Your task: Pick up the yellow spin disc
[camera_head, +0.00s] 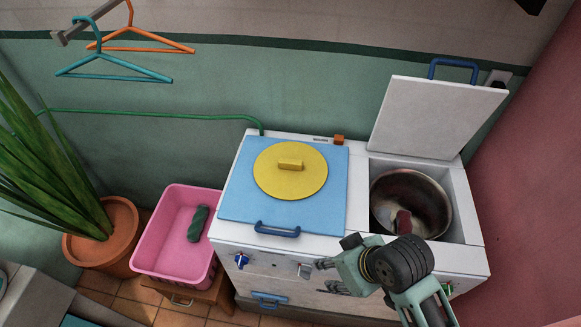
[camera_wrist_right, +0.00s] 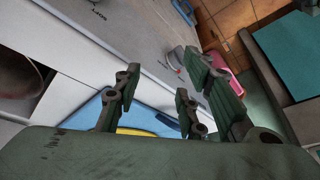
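The yellow spin disc (camera_head: 290,172) lies flat on the blue lid (camera_head: 240,205), with a raised yellow bar handle (camera_head: 290,164) at its middle. The lid covers the left side of the white twin-tub washer. My right gripper (camera_head: 327,277) is in front of the washer's front panel, right of and nearer than the disc, apart from it. Its fingers are spread and empty. In the right wrist view, my open fingers (camera_wrist_right: 160,98) show with a sliver of the yellow disc (camera_wrist_right: 136,131) and the blue lid (camera_wrist_right: 88,113) behind them. My left gripper is not in view.
The washer's right tub (camera_head: 435,195) is open, with a dark red item (camera_head: 402,222) inside and its white lid (camera_head: 435,118) raised. A pink basket (camera_head: 165,245) with a dark green roll stands left, beside a potted plant (camera_head: 105,240). Hangers (camera_head: 130,75) hang at upper left.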

